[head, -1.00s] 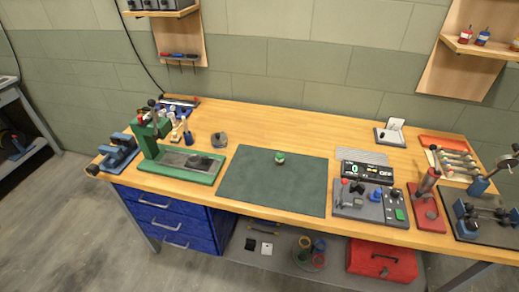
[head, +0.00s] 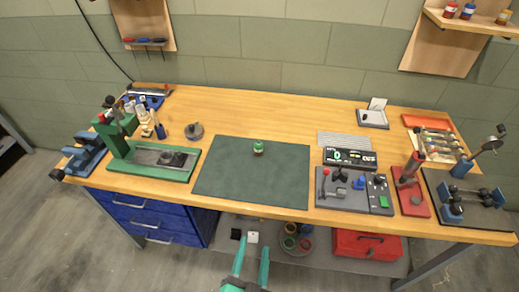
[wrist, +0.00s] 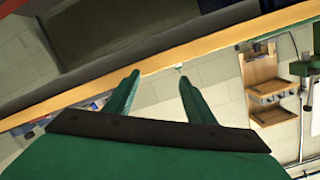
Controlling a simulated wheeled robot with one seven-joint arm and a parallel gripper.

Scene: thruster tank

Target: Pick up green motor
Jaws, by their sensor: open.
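The green motor (head: 258,147) is a small upright cylinder with a green top and a darker reddish lower part. It stands near the back edge of the dark green mat (head: 225,188) on the workbench. My gripper (head: 252,252) shows at the bottom of the head view, in front of the bench's front edge and well short of the motor. Its two green fingers are apart with nothing between them. In the wrist view my gripper (wrist: 158,76) is also open and empty. A tiny green and white spot (wrist: 180,68) shows beyond the fingers; I cannot tell whether it is the motor.
A green press (head: 150,158) stands left of the mat. A grey control panel (head: 345,190) and a display box (head: 349,157) stand right of it. A red stand (head: 411,190) is further right. The mat around the motor is clear. The bench's front edge lies between my gripper and the mat.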

